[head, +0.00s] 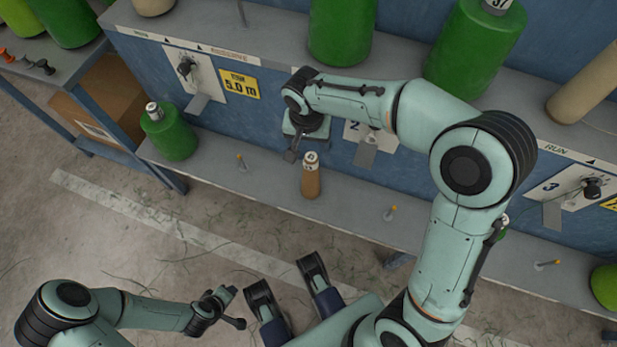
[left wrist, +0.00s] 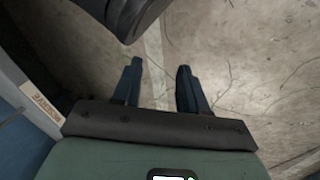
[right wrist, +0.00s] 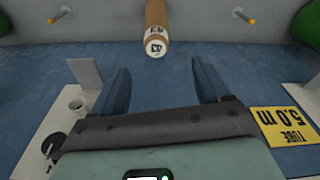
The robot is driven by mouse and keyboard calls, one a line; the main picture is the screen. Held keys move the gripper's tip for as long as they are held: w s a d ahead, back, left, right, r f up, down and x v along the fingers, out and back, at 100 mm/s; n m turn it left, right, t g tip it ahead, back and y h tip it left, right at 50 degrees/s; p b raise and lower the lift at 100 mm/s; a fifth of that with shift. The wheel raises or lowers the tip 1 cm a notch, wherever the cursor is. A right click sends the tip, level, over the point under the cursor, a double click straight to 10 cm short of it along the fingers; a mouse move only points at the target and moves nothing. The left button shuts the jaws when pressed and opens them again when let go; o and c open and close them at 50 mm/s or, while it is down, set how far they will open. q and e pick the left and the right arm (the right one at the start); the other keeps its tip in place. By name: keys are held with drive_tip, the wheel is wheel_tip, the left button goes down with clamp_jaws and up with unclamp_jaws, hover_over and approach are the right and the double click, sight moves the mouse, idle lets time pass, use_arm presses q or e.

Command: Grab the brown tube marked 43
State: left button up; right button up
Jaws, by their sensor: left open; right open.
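The brown tube (head: 311,182) stands on the grey lower ledge, its white cap bearing a small mark. In the right wrist view the tube (right wrist: 156,14) shows at top centre; its number looks like 43, upside down. My right gripper (head: 292,155) is open and empty, close to the tube's cap on the wall side. In the right wrist view the tube lies beyond the gap between the fingertips (right wrist: 160,70), apart from them. My left gripper (head: 233,307) is open and empty over the floor, low in the head view; its fingers (left wrist: 159,66) show in the left wrist view.
Small yellow-tipped pegs (head: 390,212) stand along the ledge on both sides of the tube. A green bottle (head: 168,132) stands at the ledge's left end. Large green cylinders (head: 340,35) stand on the upper shelf. Blue panel with knobs and a yellow sign (head: 239,85) is behind.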

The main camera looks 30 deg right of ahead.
sight(311, 157)
drive_tip(key=f, duration=0.2)
drive_tip(key=f+b, duration=0.1)
drive_tip(key=f, duration=0.3)
drive_tip(key=shift+w+d+f+b, duration=0.2)
drive_tip(key=shift+w+d+b, duration=0.05)
drive_tip(key=shift+d+b, duration=0.1)
drive_tip(key=shift+f, duration=0.55)
drive_tip(key=f, duration=0.1)
drive_tip(key=f+b, duration=0.1)
drive_tip(key=f, duration=0.1)
drive_tip(key=d+f+b, duration=0.1)
drive_tip(key=f, duration=0.1)
drive_tip(key=shift+w, duration=0.25)
use_arm(q)
wheel_tip(311, 157, down, 6)
drive_tip(key=s+a+g, duration=0.1)
drive_tip(key=s+a, duration=0.1)
drive_tip(key=shift+s, duration=0.2)
use_arm(e)
drive_tip(key=c, duration=1.4)
